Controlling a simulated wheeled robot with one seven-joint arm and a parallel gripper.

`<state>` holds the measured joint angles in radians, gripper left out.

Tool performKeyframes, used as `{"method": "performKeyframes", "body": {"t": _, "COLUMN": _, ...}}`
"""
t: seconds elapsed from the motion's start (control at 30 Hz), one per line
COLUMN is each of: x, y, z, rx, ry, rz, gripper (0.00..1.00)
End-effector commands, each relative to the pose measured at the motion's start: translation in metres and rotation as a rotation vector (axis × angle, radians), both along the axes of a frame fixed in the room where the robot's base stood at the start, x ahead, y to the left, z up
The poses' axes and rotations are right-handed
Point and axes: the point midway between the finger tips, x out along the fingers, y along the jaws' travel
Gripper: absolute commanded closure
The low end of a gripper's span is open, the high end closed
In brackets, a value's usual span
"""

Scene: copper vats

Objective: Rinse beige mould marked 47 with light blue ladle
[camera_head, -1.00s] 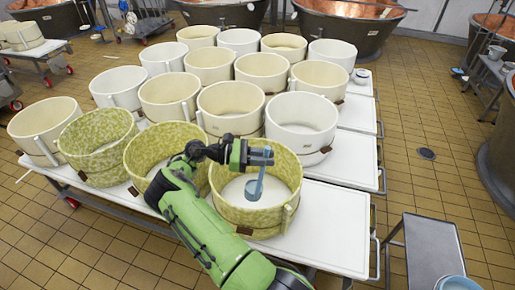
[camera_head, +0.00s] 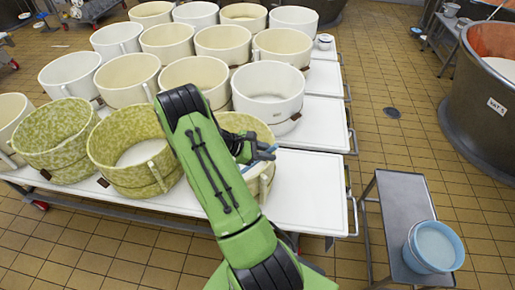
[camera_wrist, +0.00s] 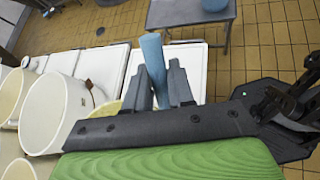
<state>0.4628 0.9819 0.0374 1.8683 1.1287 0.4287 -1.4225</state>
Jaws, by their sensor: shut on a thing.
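My gripper (camera_head: 258,153) is shut on the light blue ladle (camera_wrist: 152,58), whose handle shows between the fingers in the wrist view. In the head view only a short slanted length of the ladle (camera_head: 269,153) shows; I cannot see its bowl. Several plain beige moulds stand in rows behind, such as the front one (camera_head: 196,80) and one further right (camera_head: 281,48). Their markings are too small to read, so I cannot tell which is 47.
A light blue bucket (camera_head: 434,247) with whitish liquid stands on a grey metal stand (camera_head: 402,205) at right. A white mould (camera_head: 268,90) stands behind my gripper. The white table (camera_head: 308,200) is bare at its right front. A copper vat (camera_head: 482,110) stands at far right.

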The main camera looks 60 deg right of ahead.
Motion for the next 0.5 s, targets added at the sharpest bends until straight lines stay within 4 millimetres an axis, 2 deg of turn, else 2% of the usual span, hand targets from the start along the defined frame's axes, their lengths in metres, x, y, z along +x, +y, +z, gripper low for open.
{"method": "performKeyframes", "body": {"t": 0.03, "x": -0.007, "y": -0.003, "z": -0.009, "rx": 0.007, "ry": -0.022, "rz": -0.007, "gripper": 1.00}}
{"method": "performKeyframes", "body": {"t": 0.5, "x": -0.050, "y": -0.018, "z": -0.055, "rx": 0.095, "ry": -0.273, "rz": -0.007, "gripper": 1.00}}
